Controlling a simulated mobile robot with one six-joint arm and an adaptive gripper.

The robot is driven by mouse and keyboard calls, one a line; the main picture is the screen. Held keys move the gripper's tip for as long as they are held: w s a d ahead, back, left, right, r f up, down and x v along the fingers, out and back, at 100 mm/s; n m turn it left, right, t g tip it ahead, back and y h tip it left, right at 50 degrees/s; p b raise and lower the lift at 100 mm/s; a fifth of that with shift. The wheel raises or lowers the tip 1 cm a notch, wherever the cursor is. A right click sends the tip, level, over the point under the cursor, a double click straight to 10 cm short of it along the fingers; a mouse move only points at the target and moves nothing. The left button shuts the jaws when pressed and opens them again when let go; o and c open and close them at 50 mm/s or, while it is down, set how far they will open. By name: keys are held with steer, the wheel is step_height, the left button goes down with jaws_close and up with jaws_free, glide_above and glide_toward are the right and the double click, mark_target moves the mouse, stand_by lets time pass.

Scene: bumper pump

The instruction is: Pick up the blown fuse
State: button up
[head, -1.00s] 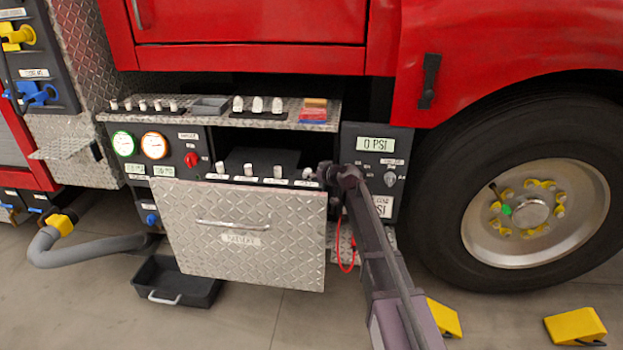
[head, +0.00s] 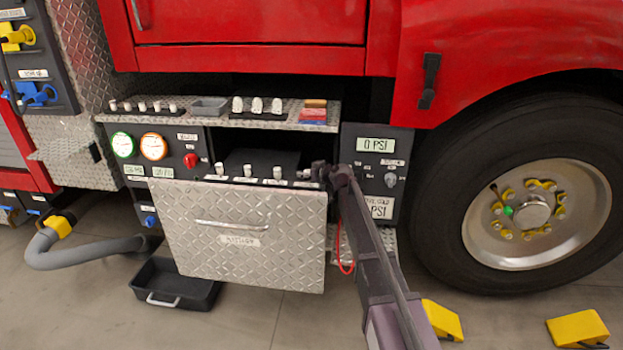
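Several small pale cylinders, which look like fuses, stand in a row along the top of the open panel (head: 255,235) marked with a label. One is at the left end (head: 219,168), others stand near its middle (head: 277,172). I cannot tell which one is blown. My gripper (head: 318,173) is small and dark at the right end of this row, close to the rightmost cylinder (head: 303,174). The arm hides part of the area, and I cannot see whether the fingers are open or touch the cylinder.
Above is a shelf (head: 225,121) with more cylinders, a grey tray (head: 209,106) and coloured blocks (head: 314,110). A gauge panel (head: 377,170) stands close right of my gripper. A red cable loop (head: 345,262) hangs below. A black bin (head: 178,284) lies on the floor.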

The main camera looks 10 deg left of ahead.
steer(key=c, duration=0.8)
step_height(320, 180, up, 10)
steer(key=p, duration=1)
stand_by(0.4)
